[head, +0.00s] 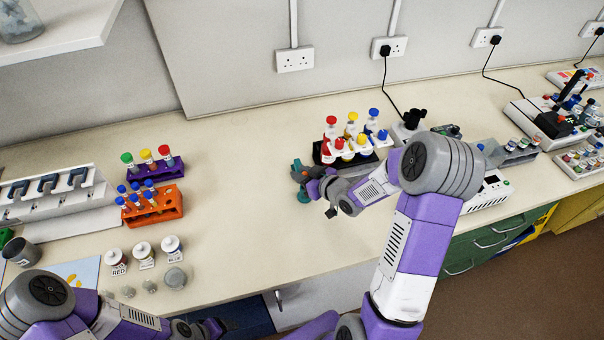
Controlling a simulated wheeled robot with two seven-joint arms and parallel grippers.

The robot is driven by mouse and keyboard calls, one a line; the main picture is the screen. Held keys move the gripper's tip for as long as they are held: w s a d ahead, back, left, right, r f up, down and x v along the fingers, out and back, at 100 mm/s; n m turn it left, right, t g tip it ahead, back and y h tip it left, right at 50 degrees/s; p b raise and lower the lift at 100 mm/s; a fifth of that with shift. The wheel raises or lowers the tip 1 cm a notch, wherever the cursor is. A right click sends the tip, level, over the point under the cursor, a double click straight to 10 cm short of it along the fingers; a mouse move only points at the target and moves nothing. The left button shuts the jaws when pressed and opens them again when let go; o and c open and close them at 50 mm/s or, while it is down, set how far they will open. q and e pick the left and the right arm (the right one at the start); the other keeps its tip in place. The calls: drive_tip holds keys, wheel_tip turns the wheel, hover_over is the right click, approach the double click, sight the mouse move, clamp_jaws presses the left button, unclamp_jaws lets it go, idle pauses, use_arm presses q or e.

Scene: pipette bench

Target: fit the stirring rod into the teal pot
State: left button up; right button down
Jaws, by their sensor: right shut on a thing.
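A teal thing (299,172), which seems to be the teal pot, shows right at the fingertips. I cannot tell whether the two touch or whether the rod is inside it. My left gripper (208,328) is low at the bench's front edge, and its jaws are too small and dark to read.
An orange rack (152,207) and a purple rack (152,167) stand at left, with labelled jars (144,255) in front. The bench (245,215) between is clear.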

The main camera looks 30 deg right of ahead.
drive_tip(key=shift+f+b, duration=0.35)
drive_tip(key=shift+f, duration=0.05)
drive_tip(key=c, duration=0.9)
unclamp_jaws()
drive_tip(key=shift+o, duration=0.2)
drive_tip(key=shift+s, duration=0.1)
drive_tip(key=v, duration=0.7)
drive_tip(key=shift+s+p, duration=0.15)
drive_tip(key=shift+p, duration=0.3)
drive_tip(key=shift+d, duration=0.1)
